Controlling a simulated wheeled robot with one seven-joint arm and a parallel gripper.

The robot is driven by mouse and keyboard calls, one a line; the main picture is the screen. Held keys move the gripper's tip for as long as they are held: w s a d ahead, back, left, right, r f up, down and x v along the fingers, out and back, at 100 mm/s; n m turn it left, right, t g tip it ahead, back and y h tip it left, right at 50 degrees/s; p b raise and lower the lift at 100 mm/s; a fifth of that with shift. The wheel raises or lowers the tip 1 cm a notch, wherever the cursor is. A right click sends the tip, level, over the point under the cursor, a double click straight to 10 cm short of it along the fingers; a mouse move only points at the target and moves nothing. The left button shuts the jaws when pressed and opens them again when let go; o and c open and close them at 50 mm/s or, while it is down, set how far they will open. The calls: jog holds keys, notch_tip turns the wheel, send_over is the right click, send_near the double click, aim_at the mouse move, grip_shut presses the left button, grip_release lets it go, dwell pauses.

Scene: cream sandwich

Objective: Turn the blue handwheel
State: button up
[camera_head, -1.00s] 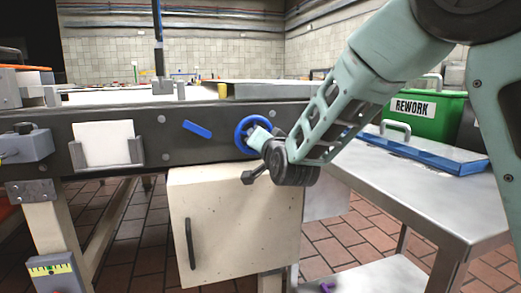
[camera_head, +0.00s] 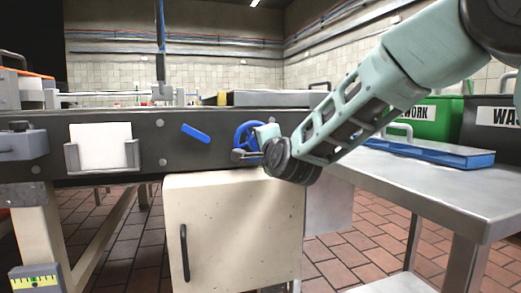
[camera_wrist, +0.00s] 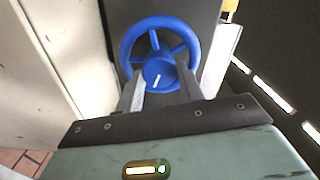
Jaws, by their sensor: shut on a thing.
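The blue handwheel (camera_head: 243,136) is mounted on the dark front panel of the bench. In the head view my gripper (camera_head: 252,146) is at its right side and hides part of it. The fingertips of my gripper (camera_wrist: 162,84) are at the lower part of the wheel, one on each side of the hub. The gripper is shut on the handwheel; the exact contact is hard to see.
A blue bar (camera_head: 196,132) sits on the panel left of the wheel. A cream cabinet (camera_head: 235,230) stands below. At right is a steel table (camera_head: 430,195) with a blue tray (camera_head: 455,157); a green bin (camera_head: 437,117) stands behind. A white card (camera_head: 102,146) is at left.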

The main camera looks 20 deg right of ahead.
jog(key=shift+f, duration=0.1)
dwell(0.3)
jog(key=o, duration=1)
jog(key=s+p, duration=0.3)
jog(key=s, duration=1.4)
jog(key=shift+s, duration=0.2)
